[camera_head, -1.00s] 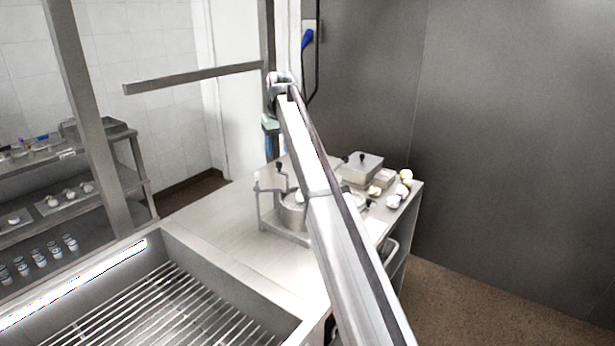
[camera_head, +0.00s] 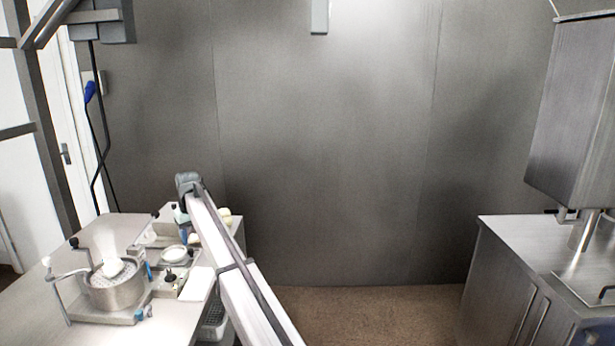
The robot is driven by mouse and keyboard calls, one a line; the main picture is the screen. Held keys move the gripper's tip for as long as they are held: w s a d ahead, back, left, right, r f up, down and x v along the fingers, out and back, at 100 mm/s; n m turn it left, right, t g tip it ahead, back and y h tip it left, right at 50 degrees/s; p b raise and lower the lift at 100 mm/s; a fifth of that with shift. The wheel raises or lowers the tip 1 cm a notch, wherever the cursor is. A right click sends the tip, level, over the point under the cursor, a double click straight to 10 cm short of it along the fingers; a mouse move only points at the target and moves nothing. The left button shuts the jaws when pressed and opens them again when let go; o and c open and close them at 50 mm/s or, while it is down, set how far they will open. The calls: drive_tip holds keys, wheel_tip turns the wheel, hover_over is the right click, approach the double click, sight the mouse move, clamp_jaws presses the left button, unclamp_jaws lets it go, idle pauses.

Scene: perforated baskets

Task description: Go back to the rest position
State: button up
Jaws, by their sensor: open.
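My arm reaches up from the bottom middle to its far joint above the back of the left worktable (camera_head: 35,285). A small teal part shows just below that joint; I cannot tell what it is. My gripper's fingers cannot be made out, so what they are near or touching is hidden.
The worktable bears a round metal pot with a crank (camera_head: 115,290), a small white dish (camera_head: 174,254) and other small items close to my arm. A steel cabinet (camera_head: 505,285) with a machine (camera_head: 580,110) above it stands at right. Open floor (camera_head: 360,310) lies between them.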

drive_tip(key=w+d+f+m, duration=0.1)
drive_tip(key=w+d+f, duration=0.2)
drive_tip(key=d+f, duration=0.45)
drive_tip(key=w+d+f+m, duration=0.15)
drive_tip(key=d+f, duration=0.35)
drive_tip(key=d, duration=0.6)
drive_tip(key=s+d+f+m+g, duration=0.1)
drive_tip(key=s+d+f, duration=0.5)
drive_tip(key=f, duration=0.3)
drive_tip(key=s+d+f+g+h, duration=0.1)
drive_tip(key=s+d+f, duration=0.5)
drive_tip(key=f, duration=0.3)
drive_tip(key=s+d+f+m+g, duration=0.1)
drive_tip(key=s+d+f, duration=0.45)
drive_tip(key=f, duration=0.35)
drive_tip(key=s+d+f+m+g, duration=0.1)
drive_tip(key=s+d+f, duration=0.6)
drive_tip(key=s, duration=0.4)
drive_tip(key=s+d+f+m+g, duration=0.1)
drive_tip(key=s+d+f, duration=0.5)
drive_tip(key=s, duration=0.6)
drive_tip(key=s+d+f+m+g, duration=0.1)
drive_tip(key=s+d, duration=0.2)
drive_tip(key=s, duration=1.1)
drive_tip(key=s+d+f+m+g, duration=0.1)
drive_tip(key=s+d, duration=0.3)
drive_tip(key=s, duration=1.1)
drive_tip(key=shift+s+d+f+g, duration=0.15)
drive_tip(key=shift+s+f+g, duration=0.15)
drive_tip(key=shift+f+g, duration=0.2)
